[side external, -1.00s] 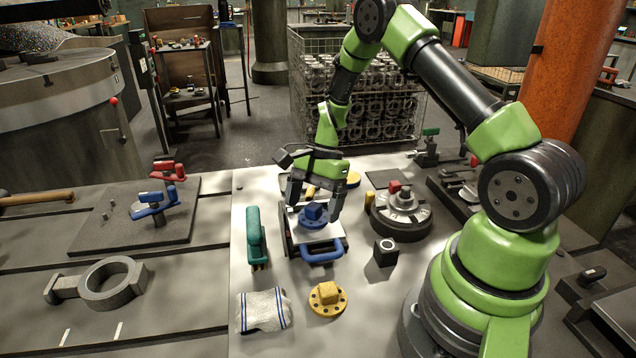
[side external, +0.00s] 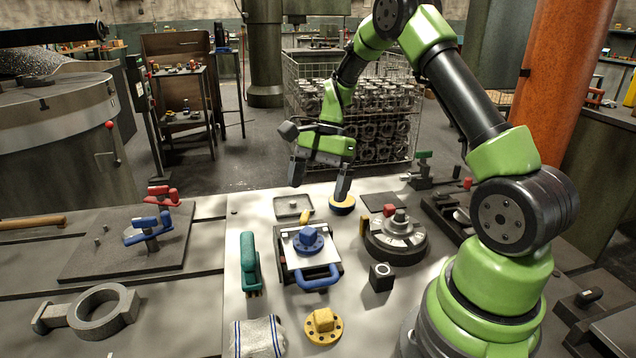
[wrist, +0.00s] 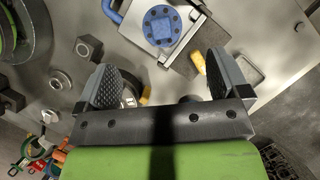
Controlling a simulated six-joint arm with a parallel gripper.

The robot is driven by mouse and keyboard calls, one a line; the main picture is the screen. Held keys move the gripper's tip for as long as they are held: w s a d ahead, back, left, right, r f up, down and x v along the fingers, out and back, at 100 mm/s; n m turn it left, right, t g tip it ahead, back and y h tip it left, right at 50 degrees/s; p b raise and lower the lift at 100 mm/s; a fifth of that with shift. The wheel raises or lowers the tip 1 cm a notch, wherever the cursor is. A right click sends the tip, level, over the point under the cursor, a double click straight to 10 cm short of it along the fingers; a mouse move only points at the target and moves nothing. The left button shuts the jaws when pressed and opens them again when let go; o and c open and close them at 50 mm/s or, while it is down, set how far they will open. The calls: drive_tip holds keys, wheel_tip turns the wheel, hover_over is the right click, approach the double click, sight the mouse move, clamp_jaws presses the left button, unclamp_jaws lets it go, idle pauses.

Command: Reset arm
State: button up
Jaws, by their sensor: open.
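My gripper (side external: 320,187) is open and empty, raised above the back of the light bench plate. In the wrist view, its two padded jaws (wrist: 165,80) are wide apart with nothing held between them. A blue flanged part (side external: 309,240) sits on a pale square plate with a blue handle (side external: 318,279), in front of and below my gripper. The blue flanged part also shows in the wrist view (wrist: 161,26), beyond the jaws.
A shallow tray (side external: 293,207) and yellow-topped disc (side external: 342,206) lie near below my gripper.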

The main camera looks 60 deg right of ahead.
drive_tip(key=s+a+r+n+t+h, duration=0.2)
drive_tip(key=a+r+n, duration=0.25)
drive_tip(key=r, duration=0.45)
drive_tip(key=s+a+r+n+t, duration=0.2)
drive_tip(key=s+a+r+n, duration=0.2)
drive_tip(key=s, duration=0.3)
drive_tip(key=s+a+r+n+t, duration=0.3)
drive_tip(key=s+a+r+n, duration=0.1)
drive_tip(key=s, duration=0.3)
drive_tip(key=shift+s+a+r+n+h, duration=0.15)
drive_tip(key=shift+a+r+n+h, duration=0.15)
drive_tip(key=shift+a+n, duration=0.6)
